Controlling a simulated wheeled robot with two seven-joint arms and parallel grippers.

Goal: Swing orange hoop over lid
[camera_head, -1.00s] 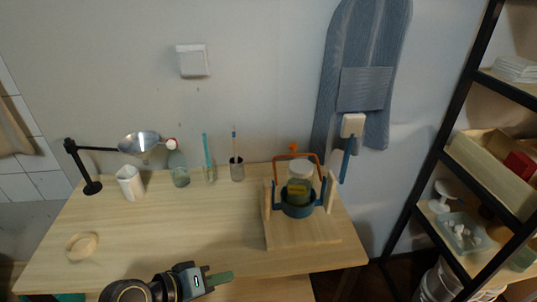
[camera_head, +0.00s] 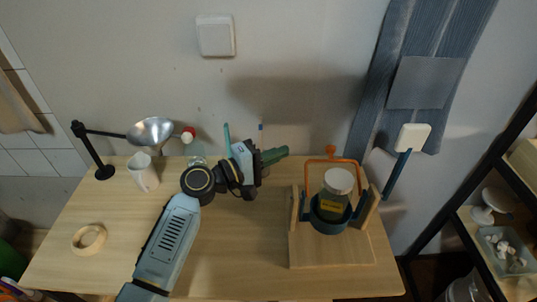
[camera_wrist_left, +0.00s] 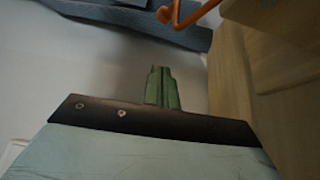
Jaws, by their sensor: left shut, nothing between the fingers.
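The orange hoop (camera_head: 335,160) stands upright above a blue ring-shaped holder (camera_head: 329,224) on a wooden stand (camera_head: 331,251), with a knob at its top. A jar with a pale lid (camera_head: 339,181) and a yellow label sits in the holder, under the hoop. Part of the hoop shows at the top of the left wrist view (camera_wrist_left: 180,15). My left gripper (camera_head: 275,155) is shut and empty, left of the hoop and apart from it, its green fingers pointing right. Its fingers also show in the left wrist view (camera_wrist_left: 162,88). My right gripper is not in view.
A lamp (camera_head: 150,131), a white cup (camera_head: 143,172) and a bottle (camera_head: 194,150) stand at the back left of the table. A wooden ring (camera_head: 89,240) lies at the front left. A shelf (camera_head: 480,225) stands to the right. A blue cloth (camera_head: 420,85) hangs behind the stand.

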